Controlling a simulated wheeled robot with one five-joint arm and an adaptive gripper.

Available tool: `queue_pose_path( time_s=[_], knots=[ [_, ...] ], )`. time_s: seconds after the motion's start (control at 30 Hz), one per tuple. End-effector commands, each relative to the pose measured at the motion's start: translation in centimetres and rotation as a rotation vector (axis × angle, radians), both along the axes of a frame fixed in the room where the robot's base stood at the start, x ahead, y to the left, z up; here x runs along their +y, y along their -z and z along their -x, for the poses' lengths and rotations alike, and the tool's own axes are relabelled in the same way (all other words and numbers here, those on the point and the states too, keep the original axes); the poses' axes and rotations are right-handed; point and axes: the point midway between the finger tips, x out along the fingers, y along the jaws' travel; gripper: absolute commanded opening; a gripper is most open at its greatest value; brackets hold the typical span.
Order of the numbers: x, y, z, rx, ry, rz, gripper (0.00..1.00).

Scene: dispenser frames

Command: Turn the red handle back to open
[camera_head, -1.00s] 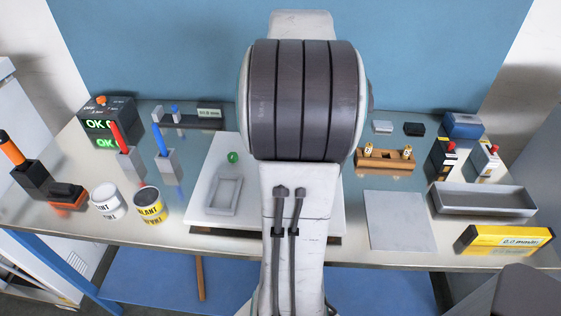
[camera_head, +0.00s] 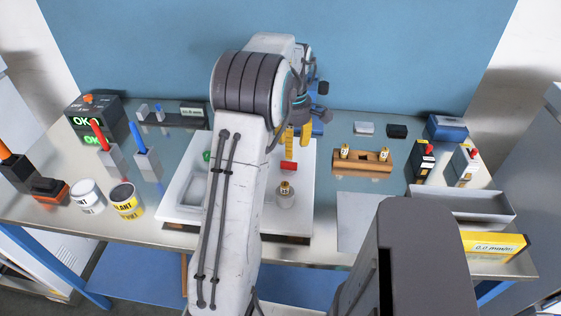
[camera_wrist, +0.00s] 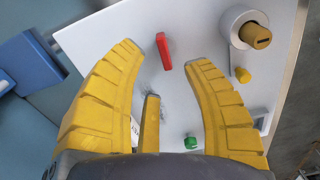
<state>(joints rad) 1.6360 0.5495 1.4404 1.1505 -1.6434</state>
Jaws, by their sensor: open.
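The red handle (camera_head: 289,166) is a short bar on the white plate (camera_head: 176,190), in the middle of the bench. In the wrist view the red handle (camera_wrist: 164,52) stands roughly upright, at the gap between the tips of my yellow fingers. My gripper (camera_head: 297,137) is open and empty, just behind and above the handle in the head view. The fingers look apart from the handle. A brass cylinder (camera_head: 285,188) sits in a round grey holder in front of the handle; the cylinder also shows at the wrist view's upper right (camera_wrist: 258,36).
A green knob (camera_head: 207,156) and a grey frame lie left on the plate, partly behind my arm. A wooden block (camera_head: 362,163) with brass pieces stands to the right. A blue object (camera_wrist: 28,65) lies at the wrist view's left. Cans (camera_head: 125,201) stand at the left.

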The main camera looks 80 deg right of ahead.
Motion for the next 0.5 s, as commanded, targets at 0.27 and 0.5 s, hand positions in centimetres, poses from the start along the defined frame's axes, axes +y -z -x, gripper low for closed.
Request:
queue_pose_path(
  time_s=[0.27, 0.5],
  knots=[
    [0.1, 3.3, 0.1, 0.0, 0.0, -0.005, 0.45],
    [0.0, 5.8, 0.1, 0.0, 0.0, -0.003, 0.45]
  ],
)
